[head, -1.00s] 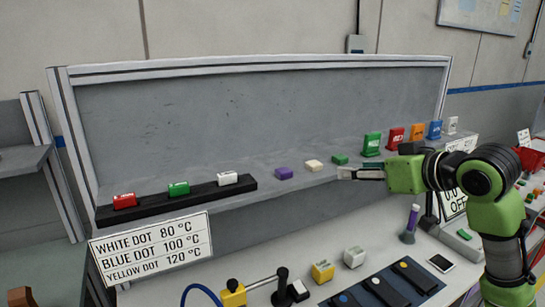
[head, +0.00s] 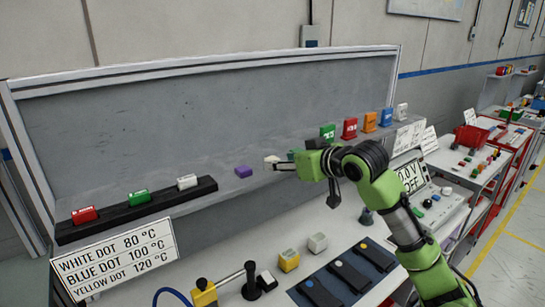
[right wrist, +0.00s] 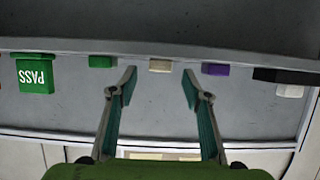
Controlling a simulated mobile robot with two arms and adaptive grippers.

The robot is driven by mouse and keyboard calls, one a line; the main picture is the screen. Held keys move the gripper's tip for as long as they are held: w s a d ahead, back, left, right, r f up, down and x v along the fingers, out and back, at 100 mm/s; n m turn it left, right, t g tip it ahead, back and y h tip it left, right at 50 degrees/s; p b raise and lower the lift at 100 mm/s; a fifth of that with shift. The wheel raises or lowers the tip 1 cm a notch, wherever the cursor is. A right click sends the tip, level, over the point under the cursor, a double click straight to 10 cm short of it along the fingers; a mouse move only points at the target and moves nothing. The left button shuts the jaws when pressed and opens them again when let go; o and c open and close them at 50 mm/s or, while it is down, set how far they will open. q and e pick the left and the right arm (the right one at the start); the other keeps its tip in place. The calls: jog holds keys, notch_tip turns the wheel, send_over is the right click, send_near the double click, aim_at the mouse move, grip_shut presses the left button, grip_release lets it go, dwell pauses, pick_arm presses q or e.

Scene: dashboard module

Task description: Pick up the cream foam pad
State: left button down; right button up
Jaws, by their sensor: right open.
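The cream foam pad (head: 271,159) lies on the grey shelf between the purple pad (head: 243,171) and my right gripper's arm. In the right wrist view the cream pad (right wrist: 160,66) shows in the gap between the two fingertips, a little beyond them. My right gripper (head: 279,164) is open with nothing held. Its fingers (right wrist: 160,76) point at the shelf, close to the cream pad; contact cannot be told. My left gripper is not in view.
In the right wrist view a green pad (right wrist: 103,62) and the purple pad flank the fingers. A green PASS block (head: 327,132) and several coloured blocks stand to the right. A black rail (head: 150,206) holds red, green and white blocks at left.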

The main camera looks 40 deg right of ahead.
jog(key=shift+x, duration=1.2)
jog(key=shift+s, duration=0.1)
jog(key=c, duration=0.8)
